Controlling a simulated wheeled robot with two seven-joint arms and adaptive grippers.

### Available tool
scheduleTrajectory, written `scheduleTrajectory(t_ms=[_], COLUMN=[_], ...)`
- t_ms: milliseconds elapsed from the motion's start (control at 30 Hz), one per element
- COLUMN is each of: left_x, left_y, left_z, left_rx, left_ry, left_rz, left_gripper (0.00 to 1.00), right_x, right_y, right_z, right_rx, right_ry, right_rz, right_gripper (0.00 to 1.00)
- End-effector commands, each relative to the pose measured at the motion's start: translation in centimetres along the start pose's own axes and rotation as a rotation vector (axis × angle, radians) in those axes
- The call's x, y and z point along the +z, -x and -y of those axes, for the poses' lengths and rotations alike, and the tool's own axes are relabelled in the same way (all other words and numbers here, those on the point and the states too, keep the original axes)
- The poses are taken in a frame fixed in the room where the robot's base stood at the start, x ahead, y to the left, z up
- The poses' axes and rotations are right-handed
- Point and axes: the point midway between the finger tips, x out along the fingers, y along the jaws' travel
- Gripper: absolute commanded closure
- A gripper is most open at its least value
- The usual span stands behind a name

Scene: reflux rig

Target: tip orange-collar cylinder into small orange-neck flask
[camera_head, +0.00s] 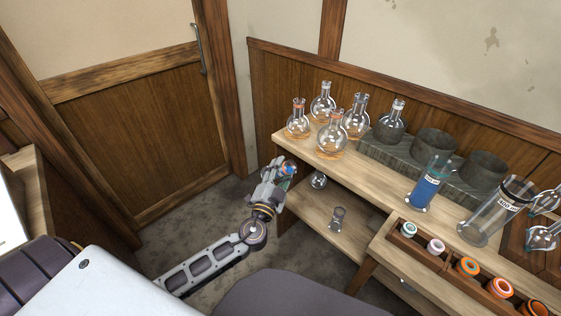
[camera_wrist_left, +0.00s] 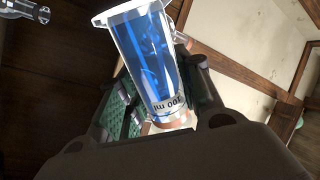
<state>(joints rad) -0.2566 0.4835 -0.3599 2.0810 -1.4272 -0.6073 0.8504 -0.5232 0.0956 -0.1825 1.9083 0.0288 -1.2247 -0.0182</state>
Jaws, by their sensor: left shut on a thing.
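My left gripper (camera_head: 285,172) is shut on the orange-collar cylinder (camera_wrist_left: 150,60), off the left front end of the bench. In the left wrist view the cylinder is clear, holds blue liquid, and has a "100 ml" label and an orange band near the gripper. In the head view only a small blue and orange part of it (camera_head: 289,168) shows. A small flask with an orange neck (camera_head: 298,127) stands upright on the bench's left end, apart from the gripper. A larger orange-neck flask (camera_head: 332,144) stands beside it. My right gripper is not in view.
More round flasks (camera_head: 322,109) (camera_head: 356,122) stand behind. A grey block (camera_head: 376,153) holds dark round wells. A blue-filled cylinder (camera_head: 428,187) and a tall clear one (camera_head: 496,213) stand to the right. A rack (camera_head: 428,262) holds several coloured rings. Glassware sits on the lower shelf (camera_head: 305,205).

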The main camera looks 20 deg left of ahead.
Motion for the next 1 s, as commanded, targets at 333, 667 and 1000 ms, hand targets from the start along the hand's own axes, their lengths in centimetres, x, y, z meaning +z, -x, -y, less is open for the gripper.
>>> scheduleTrajectory(t_ms=[333,667,1000], left_x=[-0.4,-0.1,0.4], left_y=[1.7,0.6,-2.1], left_z=[-0.7,-0.1,1.1], left_rx=[0.027,0.004,-0.04], left_ry=[0.006,0.002,-0.009], left_rz=[-0.028,-0.01,0.035], left_gripper=[0.94,0.94,0.94], right_x=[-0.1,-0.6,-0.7], right_y=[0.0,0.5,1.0], right_z=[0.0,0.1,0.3], right_rx=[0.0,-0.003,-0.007], right_ry=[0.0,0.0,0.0], right_rz=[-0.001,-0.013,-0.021], right_gripper=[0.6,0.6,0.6])
